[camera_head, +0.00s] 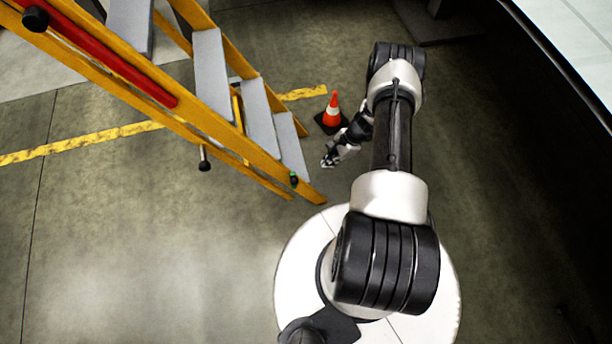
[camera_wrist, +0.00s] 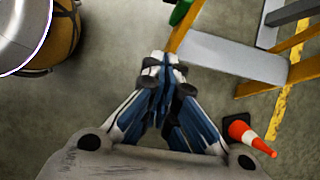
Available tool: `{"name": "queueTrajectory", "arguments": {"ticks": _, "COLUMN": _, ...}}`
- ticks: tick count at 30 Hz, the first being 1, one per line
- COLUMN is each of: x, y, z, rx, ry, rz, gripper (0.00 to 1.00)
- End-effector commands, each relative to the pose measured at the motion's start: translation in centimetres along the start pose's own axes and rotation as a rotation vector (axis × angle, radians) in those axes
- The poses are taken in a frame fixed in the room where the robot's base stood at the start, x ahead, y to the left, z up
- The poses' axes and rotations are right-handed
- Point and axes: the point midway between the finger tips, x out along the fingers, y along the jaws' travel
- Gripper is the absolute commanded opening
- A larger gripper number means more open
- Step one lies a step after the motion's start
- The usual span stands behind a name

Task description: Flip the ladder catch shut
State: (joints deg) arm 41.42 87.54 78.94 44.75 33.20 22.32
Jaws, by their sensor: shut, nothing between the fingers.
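The yellow stepladder (camera_head: 187,131) with grey steps stands at the upper left in the head view; its lower steps (camera_wrist: 235,55) show at the top right in the wrist view. A red bar (camera_head: 110,58) runs along the upper rail. I cannot tell which part is the catch. My gripper (camera_head: 328,161) is shut and empty, to the right of the ladder's lower end, apart from it in the picture. Its closed fingertips (camera_wrist: 165,62) show in the wrist view.
An orange cone (camera_head: 332,112) on a black base stands on the floor close to my gripper. A black knob (camera_head: 204,164) on a thin stem sticks out below the ladder rail. A yellow floor line (camera_head: 80,145) passes behind the ladder. Floor at the lower left is clear.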

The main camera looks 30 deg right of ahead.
Motion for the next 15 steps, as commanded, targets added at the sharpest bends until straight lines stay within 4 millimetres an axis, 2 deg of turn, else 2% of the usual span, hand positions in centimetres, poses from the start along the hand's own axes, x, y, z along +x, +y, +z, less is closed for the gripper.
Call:
{"name": "queueTrajectory", "arguments": {"ticks": 11, "x": 0.3, "y": 0.2, "z": -0.1, "rx": 0.007, "ry": -0.001, "rz": 0.0, "gripper": 0.0}}
{"name": "queueTrajectory", "arguments": {"ticks": 15, "x": 1.4, "y": 0.2, "z": -0.1, "rx": 0.006, "ry": -0.001, "rz": 0.001, "gripper": 0.0}}
